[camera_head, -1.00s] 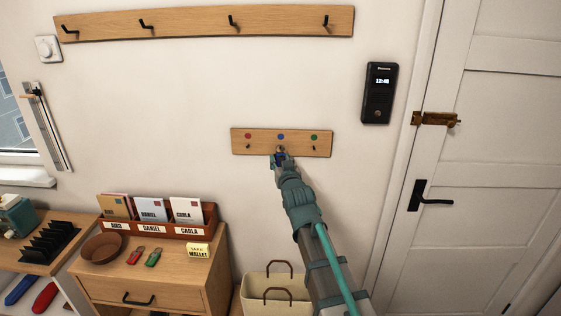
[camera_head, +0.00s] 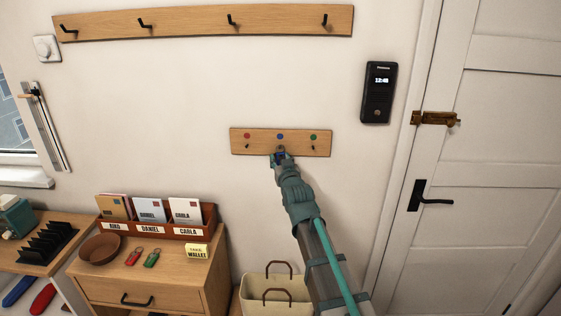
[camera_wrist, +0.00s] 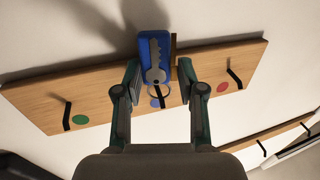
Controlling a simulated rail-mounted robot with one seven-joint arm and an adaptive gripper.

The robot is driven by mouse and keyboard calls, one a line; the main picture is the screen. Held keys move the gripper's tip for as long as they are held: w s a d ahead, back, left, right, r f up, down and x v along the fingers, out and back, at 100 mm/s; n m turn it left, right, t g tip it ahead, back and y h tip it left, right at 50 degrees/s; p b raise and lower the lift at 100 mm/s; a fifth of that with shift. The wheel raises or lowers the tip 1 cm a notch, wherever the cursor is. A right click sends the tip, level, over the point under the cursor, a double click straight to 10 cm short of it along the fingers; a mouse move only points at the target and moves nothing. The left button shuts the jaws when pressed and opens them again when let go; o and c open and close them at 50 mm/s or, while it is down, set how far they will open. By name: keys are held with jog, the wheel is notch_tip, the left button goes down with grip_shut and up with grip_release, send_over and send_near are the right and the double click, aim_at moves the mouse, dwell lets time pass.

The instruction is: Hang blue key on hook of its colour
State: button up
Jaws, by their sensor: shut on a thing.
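The small wooden key board (camera_head: 240,142) on the wall has a red dot (camera_head: 247,136), a blue dot (camera_head: 280,136) and a green dot (camera_head: 314,137), with small dark hooks below the red and green ones. My gripper (camera_head: 279,157) is at the board just below the blue dot. In the wrist view my gripper (camera_wrist: 156,82) is shut on the blue key (camera_wrist: 152,48), a blue fob with a silver key and ring. The key lies in front of the board's middle and partly covers the blue dot. I cannot tell whether its ring is around the middle hook.
A red key (camera_head: 134,256) and a green key (camera_head: 152,258) lie on the cabinet (camera_head: 110,285) beside a brown bowl (camera_head: 101,248) and a letter rack (camera_head: 190,231). A bag (camera_head: 290,296) stands below my arm. The wall around the board is clear.

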jog(key=o, duration=1.3)
jog(key=shift+c, duration=0.2)
jog(key=shift+s, duration=0.1)
jog(key=v, duration=1.2)
jog(key=s+d+f+g+h, duration=0.1)
jog(key=s+d+f+g, duration=0.3)
jog(key=f, duration=0.9)
jog(key=s+d+f+m+g+h, duration=0.15)
jog(key=s+f+g, duration=0.4)
jog(key=f, duration=0.85)
jog(key=s+d+f+n+g+h, duration=0.15)
jog(key=s+d+f+g, duration=0.3)
jog(key=f, duration=0.85)
jog(key=s+d+f+m+g, duration=0.1)
jog(key=s+d+f+g, duration=0.2)
jog(key=s+f, duration=0.4)
jog(key=s+d+f+m+g, duration=0.1)
jog(key=s+d+f+g, duration=0.2)
jog(key=s+f, duration=0.5)
jog(key=s+d+f+m+g+h, duration=0.1)
jog(key=s+d+f+g, duration=0.3)
jog(key=s, duration=1.8)
notch_tip(320, 180, down, 4)
jog(key=shift+f, duration=0.15)
jog(key=shift+s, duration=0.15)
